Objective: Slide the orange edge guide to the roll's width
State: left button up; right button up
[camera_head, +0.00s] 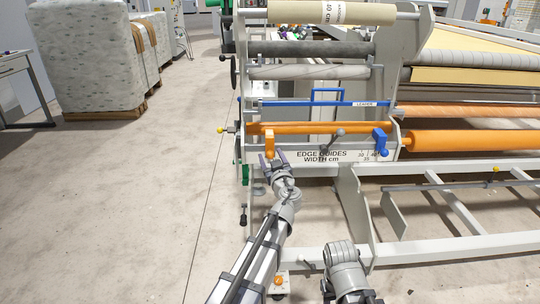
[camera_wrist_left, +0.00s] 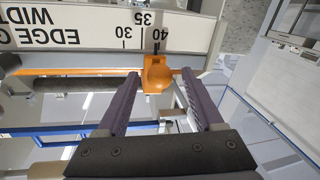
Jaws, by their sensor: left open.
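In the left wrist view, which is upside down, the orange guide (camera_wrist_left: 157,72) lies between the open fingertips (camera_wrist_left: 161,74), beside the 40 mark. A gap shows on the right side; contact on the left is unclear. The cream roll (camera_head: 325,12) at the top carries a label ending in "cm". My right gripper is out of view.
A blue edge guide (camera_head: 380,142) sits at the bar's right end, with a grey lever (camera_head: 335,138) left of it. A blue leader bar (camera_head: 320,103) runs above. Wrapped bales (camera_head: 90,60) stand far left; the floor between is clear.

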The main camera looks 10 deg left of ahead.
pick_arm(q)
jog(key=shift+x, duration=0.9)
grip_shut()
jog(key=shift+s, duration=0.1)
dwell(0.6)
